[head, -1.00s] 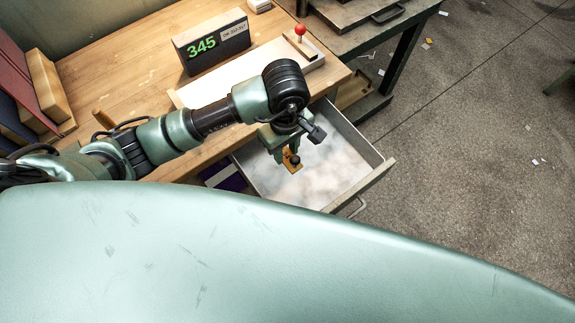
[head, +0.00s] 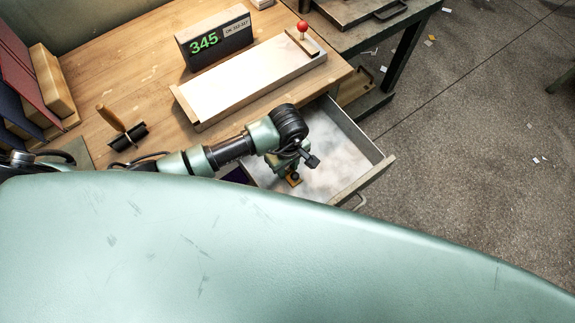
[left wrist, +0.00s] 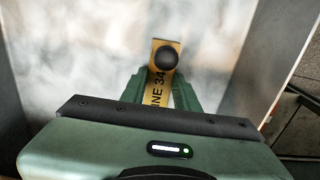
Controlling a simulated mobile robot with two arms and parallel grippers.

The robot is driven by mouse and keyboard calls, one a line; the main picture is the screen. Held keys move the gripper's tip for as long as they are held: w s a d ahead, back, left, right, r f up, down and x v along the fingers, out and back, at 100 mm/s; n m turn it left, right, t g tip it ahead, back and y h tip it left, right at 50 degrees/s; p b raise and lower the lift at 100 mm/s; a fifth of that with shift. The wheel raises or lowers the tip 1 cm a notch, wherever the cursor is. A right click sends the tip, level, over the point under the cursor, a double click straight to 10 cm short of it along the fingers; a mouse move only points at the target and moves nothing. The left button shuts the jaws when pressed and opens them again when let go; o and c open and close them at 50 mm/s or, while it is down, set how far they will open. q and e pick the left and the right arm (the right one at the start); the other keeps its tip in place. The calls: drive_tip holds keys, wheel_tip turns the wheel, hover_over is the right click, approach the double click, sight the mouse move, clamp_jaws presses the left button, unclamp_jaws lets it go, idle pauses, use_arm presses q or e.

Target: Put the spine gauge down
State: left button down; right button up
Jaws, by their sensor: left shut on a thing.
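The spine gauge is a small brass-yellow plate with a black knob. In the left wrist view the gauge (left wrist: 158,92) stands between my green fingers, with dark lettering partly hidden that reads like "NE 34". My left gripper (left wrist: 160,90) is shut on it. In the head view my left gripper (head: 289,174) is low inside the open drawer (head: 340,165), and the gauge (head: 293,181) shows at its fingertips. I cannot tell whether the gauge touches the drawer floor. My right gripper is not in view.
The drawer's front panel (head: 366,185) and side walls surround the gripper. Books (head: 25,90) stand at left.

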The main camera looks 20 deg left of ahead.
sight(287, 172)
use_arm(q)
drive_tip(key=shift+f, duration=0.15)
drive_tip(key=c, duration=1.1)
unclamp_jaws()
drive_tip(key=shift+o, duration=0.2)
drive_tip(key=shift+r, duration=0.35)
wheel_tip(287, 172, up, 12)
drive_tip(key=shift+b, duration=0.3)
drive_tip(key=shift+s+f, duration=0.1)
drive_tip(key=shift+f, duration=0.1)
